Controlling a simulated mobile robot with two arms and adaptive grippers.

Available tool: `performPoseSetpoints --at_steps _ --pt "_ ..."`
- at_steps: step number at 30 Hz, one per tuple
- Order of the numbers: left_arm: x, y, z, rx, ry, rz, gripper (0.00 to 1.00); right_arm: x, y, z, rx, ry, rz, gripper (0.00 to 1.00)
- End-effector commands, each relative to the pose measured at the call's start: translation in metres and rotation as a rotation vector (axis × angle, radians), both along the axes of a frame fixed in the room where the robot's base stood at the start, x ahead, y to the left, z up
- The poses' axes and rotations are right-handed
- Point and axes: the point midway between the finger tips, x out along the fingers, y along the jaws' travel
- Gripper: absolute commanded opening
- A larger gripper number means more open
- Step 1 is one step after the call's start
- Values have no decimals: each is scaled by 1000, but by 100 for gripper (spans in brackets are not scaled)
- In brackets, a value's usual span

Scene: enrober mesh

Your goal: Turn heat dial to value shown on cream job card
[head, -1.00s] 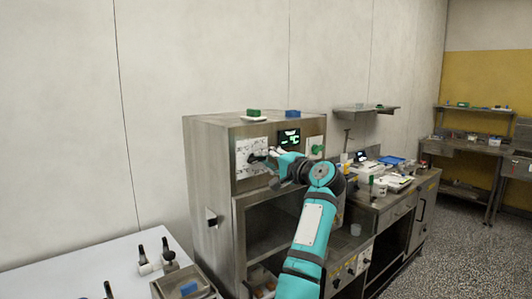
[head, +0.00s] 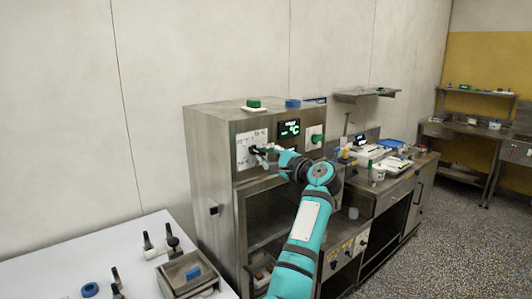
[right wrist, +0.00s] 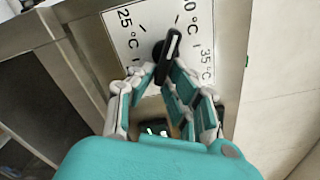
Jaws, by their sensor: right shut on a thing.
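The heat dial is a black knob (right wrist: 168,52) with a white pointer line. It sits on a white plate (head: 242,158) on the steel machine's upper front. In the right wrist view the plate (right wrist: 124,48) shows 25 °C, a partly cut-off mark ending in 0 °C, and 35 °C. The pointer lies towards the cut-off mark; its exact reading I cannot tell. My right gripper (head: 261,150) is shut on the knob; its fingers also show in the right wrist view (right wrist: 158,76). I cannot make out a cream job card. My left gripper is not in view.
A dark display (head: 289,132) with green characters is right of the dial. A green knob (head: 317,138) on a white plate is further right. Green and blue blocks lie on the machine's top. A white table (head: 60,262) with a metal tray stands at left.

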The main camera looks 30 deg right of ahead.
Motion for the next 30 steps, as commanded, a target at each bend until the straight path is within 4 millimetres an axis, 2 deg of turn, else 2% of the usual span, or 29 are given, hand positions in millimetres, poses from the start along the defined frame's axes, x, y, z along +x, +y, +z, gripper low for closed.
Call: performPoseSetpoints --at_steps 12,13,18,26,30 --pt "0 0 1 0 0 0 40 0 1 0 6 -1 2 0" --pt "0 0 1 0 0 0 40 0 1 0 6 -1 2 15" --pt "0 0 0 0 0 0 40 0 1 0 6 -1 1 35" --pt "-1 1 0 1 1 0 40 -1 0 0 5 -1 0 35" --pt "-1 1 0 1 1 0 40 -12 -2 0 4 -2 -2 35"
